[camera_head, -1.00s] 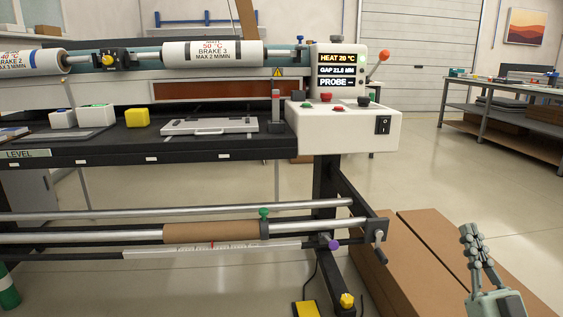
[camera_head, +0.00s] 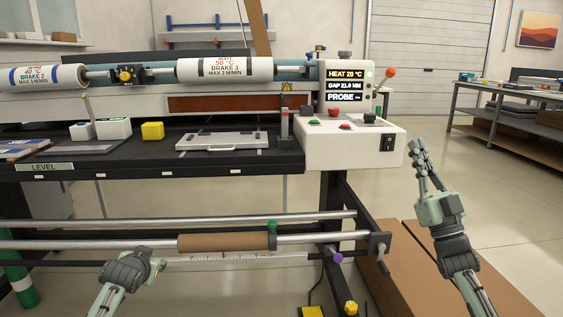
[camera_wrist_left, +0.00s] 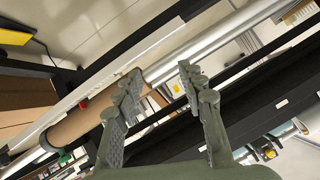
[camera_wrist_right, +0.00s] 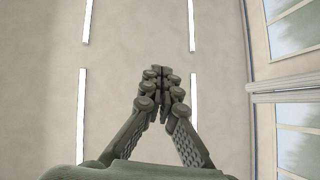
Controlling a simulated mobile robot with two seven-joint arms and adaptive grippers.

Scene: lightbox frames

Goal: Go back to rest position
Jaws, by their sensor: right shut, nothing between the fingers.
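My right gripper (camera_head: 416,148) is raised upright to the right of the machine's control box, apart from it. In the right wrist view its fingertips (camera_wrist_right: 161,78) meet with nothing between them, against the ceiling. My left arm comes in at the lower left of the head view, with its gripper (camera_head: 152,264) in front of the machine's lower rail and its fingers partly hidden. In the left wrist view the left gripper's fingers (camera_wrist_left: 160,82) are apart and empty, with the brown roll (camera_wrist_left: 92,122) beyond them.
The laminating machine's control box (camera_head: 345,138) and black bed (camera_head: 135,152) stand ahead. The brown roll on the lower rail (camera_head: 222,242) is close to my left gripper. Brown cardboard (camera_head: 395,275) lies on the floor below my right arm. Open floor and a workbench (camera_head: 500,112) are at the right.

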